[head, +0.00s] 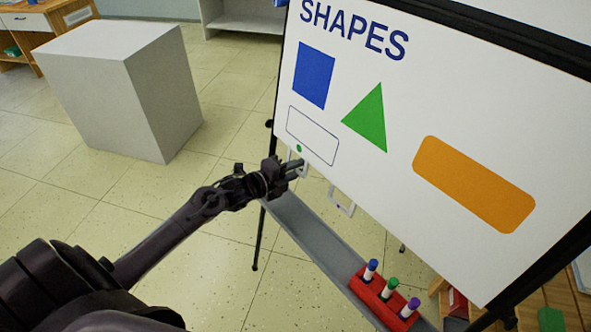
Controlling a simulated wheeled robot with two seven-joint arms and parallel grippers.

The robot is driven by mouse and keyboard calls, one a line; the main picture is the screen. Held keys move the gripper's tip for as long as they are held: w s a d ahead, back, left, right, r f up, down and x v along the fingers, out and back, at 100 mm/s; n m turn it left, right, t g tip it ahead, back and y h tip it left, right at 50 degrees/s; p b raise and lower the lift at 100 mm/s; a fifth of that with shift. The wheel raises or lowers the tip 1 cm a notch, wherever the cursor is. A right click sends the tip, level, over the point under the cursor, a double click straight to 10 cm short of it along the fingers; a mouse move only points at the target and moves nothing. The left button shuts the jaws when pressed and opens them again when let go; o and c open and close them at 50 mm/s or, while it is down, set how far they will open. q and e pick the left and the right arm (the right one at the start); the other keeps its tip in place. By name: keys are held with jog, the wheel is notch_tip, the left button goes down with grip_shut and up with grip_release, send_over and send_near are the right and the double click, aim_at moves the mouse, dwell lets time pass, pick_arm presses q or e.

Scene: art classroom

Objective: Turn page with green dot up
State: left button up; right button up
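A flip-chart page (385,70) headed "SHAPES" faces me on a black-framed easel. It shows a blue square, a green triangle, an orange rounded bar and an empty outlined box. A small green dot (298,148) is near the page's lower left corner. A white loop-shaped tab (341,201) hangs from the lower edge, and another is partly hidden at my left gripper. My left gripper (294,168) is at the lower left edge, just below the green dot. Its fingers overlap the hidden tab; whether they hold it is unclear. My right gripper is out of view.
A grey tray (310,235) runs under the page, with a red holder (383,300) of blue, green and purple markers. A white block (125,85) stands on the tiled floor at left. Wooden furniture is at upper left and lower right.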

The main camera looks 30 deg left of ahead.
pick_arm(q)
grip_shut()
jog(key=r+p+v, duration=0.1)
jog(key=p+v, duration=0.6)
jog(key=v, duration=0.2)
dwell(0.4)
jog(key=shift+r, duration=0.15)
jog(key=shift+s, duration=0.1)
jog(key=s+a+r+p, duration=0.3)
jog(key=s+r+p, duration=0.1)
jog(key=s+p, duration=0.3)
jog(key=shift+s+r+p, duration=0.25)
jog(key=shift+r+p, duration=0.15)
jog(key=shift+p, duration=0.35)
